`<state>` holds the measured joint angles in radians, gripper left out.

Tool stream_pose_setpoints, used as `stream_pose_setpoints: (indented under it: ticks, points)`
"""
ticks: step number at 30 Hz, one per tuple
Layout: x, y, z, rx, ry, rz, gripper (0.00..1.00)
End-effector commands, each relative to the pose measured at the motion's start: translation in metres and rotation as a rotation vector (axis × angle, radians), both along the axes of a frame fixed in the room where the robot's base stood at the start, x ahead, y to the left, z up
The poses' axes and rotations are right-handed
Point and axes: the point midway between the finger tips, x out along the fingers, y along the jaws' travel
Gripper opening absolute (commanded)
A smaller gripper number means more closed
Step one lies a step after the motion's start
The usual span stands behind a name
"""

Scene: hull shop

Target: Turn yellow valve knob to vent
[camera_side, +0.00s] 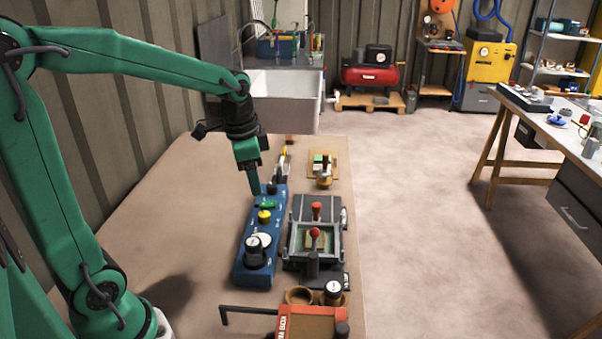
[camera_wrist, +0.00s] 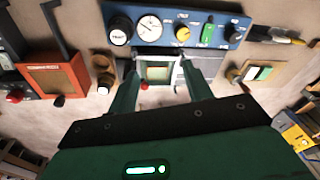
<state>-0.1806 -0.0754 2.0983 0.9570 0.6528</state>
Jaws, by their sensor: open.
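The yellow valve knob (camera_side: 264,216) stands on a blue panel (camera_side: 249,270) lying on the bench, between a white round gauge and a green switch. In the wrist view the yellow knob (camera_wrist: 182,35) is on the same blue panel (camera_wrist: 165,13), just beyond the right fingertip. My gripper (camera_side: 255,190) is above the panel's far part in the side view, beyond the yellow knob. In the wrist view my gripper (camera_wrist: 158,62) has its two green fingers apart, with nothing held between them. The knob's marking is too small to read.
On the panel are a white-topped black knob (camera_wrist: 120,30), the gauge (camera_wrist: 149,29), the green switch (camera_wrist: 208,31) and another black knob (camera_wrist: 238,29). A grey vise-like fixture (camera_side: 314,240) with red-topped handles is right beside it. An orange box (camera_side: 312,322) is at the near edge. Bench left is clear.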

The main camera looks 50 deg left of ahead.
Motion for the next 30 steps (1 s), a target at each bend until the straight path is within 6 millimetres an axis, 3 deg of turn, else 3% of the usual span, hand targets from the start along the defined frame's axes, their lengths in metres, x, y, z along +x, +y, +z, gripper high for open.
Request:
stream_pose_setpoints:
  ticks: [6, 15, 30]
  points:
    - [0.027, 0.023, -0.029, 0.002, 0.084, -0.109, 0.50]
    - [0.051, 0.048, -0.066, -0.012, 0.167, -0.233, 0.50]
    - [0.055, 0.053, -0.078, -0.017, 0.183, -0.263, 0.50]
